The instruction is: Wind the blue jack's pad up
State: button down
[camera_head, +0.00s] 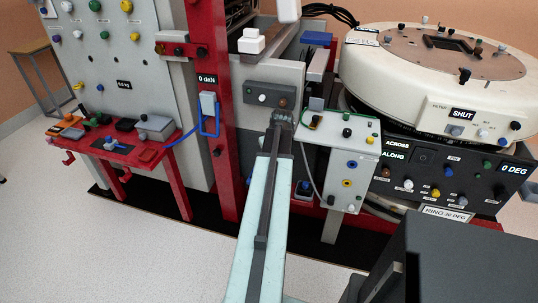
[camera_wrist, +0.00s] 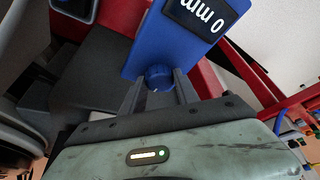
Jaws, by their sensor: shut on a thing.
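In the wrist view, the blue jack's face (camera_wrist: 150,45) is a flat blue panel, tilted in the picture. A dark display (camera_wrist: 202,12) on it reads 0 mm, upside down. A round blue knob (camera_wrist: 158,76) sticks out at the panel's lower part. My gripper (camera_wrist: 159,88) has its two dark fingers on either side of this knob and is shut on it. The jack's pad cannot be made out. In the head view my arm reaches up the middle, and its far end hides the gripper's fingers and the knob.
A grey box with knobs (camera_head: 345,165) and a round cream ring housing (camera_head: 420,75) stand to the right. A red tool shelf (camera_head: 110,150) is at left. Open floor lies front left.

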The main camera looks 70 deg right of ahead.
jog(key=shift+n, duration=0.3)
jog(key=c, duration=0.9)
grip_release()
jog(key=shift+r, duration=0.1)
jog(key=p+v, duration=0.7)
jog(key=shift+s+r, duration=0.2)
jog(key=shift+r, duration=0.15)
